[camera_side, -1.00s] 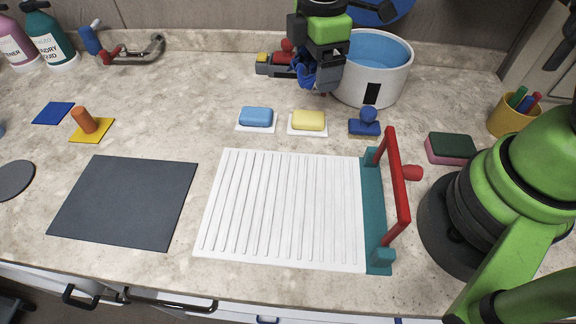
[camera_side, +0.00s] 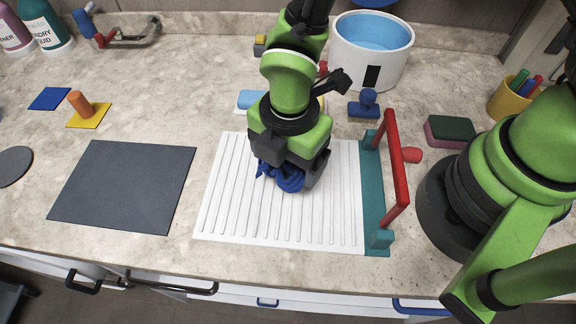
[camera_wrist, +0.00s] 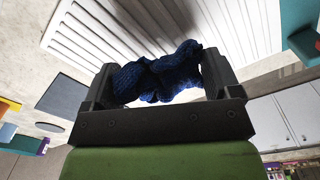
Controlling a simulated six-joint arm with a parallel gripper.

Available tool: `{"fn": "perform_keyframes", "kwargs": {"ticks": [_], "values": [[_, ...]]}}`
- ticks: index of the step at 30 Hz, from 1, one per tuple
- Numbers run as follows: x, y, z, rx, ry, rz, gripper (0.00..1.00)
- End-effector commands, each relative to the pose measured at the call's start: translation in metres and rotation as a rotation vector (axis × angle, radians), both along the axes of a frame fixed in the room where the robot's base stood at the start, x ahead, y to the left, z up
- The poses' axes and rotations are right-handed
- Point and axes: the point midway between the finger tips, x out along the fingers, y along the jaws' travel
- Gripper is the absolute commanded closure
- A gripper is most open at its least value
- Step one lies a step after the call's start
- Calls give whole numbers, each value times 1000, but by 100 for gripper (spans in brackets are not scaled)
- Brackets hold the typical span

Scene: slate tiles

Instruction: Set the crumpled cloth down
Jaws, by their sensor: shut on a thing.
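The crumpled cloth (camera_side: 287,180) is dark blue and bunched up. My gripper (camera_side: 290,174) is shut on it, over the middle of the white ribbed board (camera_side: 235,215) in the side view. In the wrist view the cloth (camera_wrist: 158,76) fills the space between the two fingers of my gripper (camera_wrist: 160,82), with the ribbed board (camera_wrist: 110,30) beyond it. I cannot tell whether the cloth touches the board. My wrist hides part of the cloth from the side camera.
A red bar handle (camera_side: 398,165) stands upright on the teal strip at the board's right edge. A dark slate tile (camera_side: 125,185) lies to the left. Behind are a blue soap (camera_side: 249,98), a blue stamp (camera_side: 366,103) and a white tub (camera_side: 345,60). A green-and-pink sponge (camera_side: 449,131) lies right.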

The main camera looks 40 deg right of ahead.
Motion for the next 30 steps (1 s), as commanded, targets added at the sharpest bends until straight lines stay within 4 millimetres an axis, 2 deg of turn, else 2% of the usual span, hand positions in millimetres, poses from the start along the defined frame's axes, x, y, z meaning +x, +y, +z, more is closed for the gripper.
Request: {"fn": "perform_keyframes", "kwargs": {"ticks": [3, 6, 18, 19, 21, 30], "values": [[0, -1, -20, -3, 3, -1, 40], [0, 0, -30, -2, 2, 0, 40], [0, 0, -34, 0, 1, -1, 40], [0, 0, -34, 0, 0, -2, 12], [0, 0, -34, 0, 0, -2, 0], [0, 0, -29, 0, -1, -1, 0]]}}
